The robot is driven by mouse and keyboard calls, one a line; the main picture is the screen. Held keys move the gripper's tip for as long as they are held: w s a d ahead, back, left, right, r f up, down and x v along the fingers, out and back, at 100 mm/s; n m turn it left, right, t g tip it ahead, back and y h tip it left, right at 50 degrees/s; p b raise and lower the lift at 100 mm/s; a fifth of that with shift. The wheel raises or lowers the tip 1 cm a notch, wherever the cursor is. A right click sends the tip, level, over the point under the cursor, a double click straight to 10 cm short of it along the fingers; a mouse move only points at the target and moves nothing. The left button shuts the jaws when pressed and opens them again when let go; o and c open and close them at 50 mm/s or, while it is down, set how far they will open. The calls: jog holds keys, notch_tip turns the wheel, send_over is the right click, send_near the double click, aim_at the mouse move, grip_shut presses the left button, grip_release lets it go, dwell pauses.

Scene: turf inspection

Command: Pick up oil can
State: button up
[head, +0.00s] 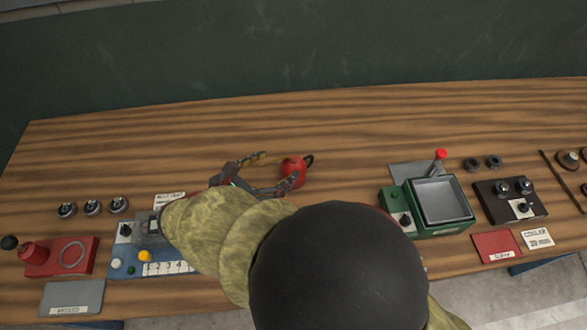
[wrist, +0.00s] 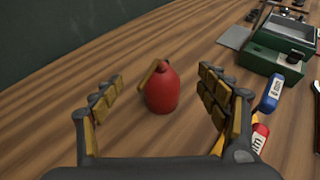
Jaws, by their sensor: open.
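The oil can is a small red rounded can (head: 293,170) with a dark handle or spout, on the wooden table in the middle of the head view. In the wrist view the red can (wrist: 162,92) stands upright, with a brownish bar slanting across its top. My gripper (head: 276,171) is open beside the can in the head view. In the wrist view my gripper (wrist: 160,95) has one finger to each side of the can, with gaps on both sides. My sleeve-covered arm hides part of the table front.
A green box with a metal tray (head: 441,200) stands to the right. A blue panel with buttons (head: 135,262) and a red device (head: 60,257) are at the left. Blue (wrist: 270,93) and red (wrist: 258,137) bottles lie right of my gripper. The table behind the can is clear.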

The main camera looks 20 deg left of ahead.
aim_at(285, 176)
jog(key=f, duration=0.2)
jog(key=f+b, duration=0.1)
jog(key=f, duration=0.1)
jog(key=w+f+b, duration=0.1)
jog(key=f, duration=0.1)
jog(key=shift+d+f, duration=0.15)
jog(key=shift+f, duration=0.25)
jog(key=b+x, duration=0.2)
jog(key=x, duration=0.3)
jog(key=shift+w+d+f+b, duration=0.1)
jog(key=shift+d+b, duration=0.05)
jog(key=shift+b, duration=0.2)
jog(key=shift+w+d, duration=0.1)
jog(key=shift+w, duration=0.4)
jog(key=c, duration=0.3)
jog(key=c, duration=1.3)
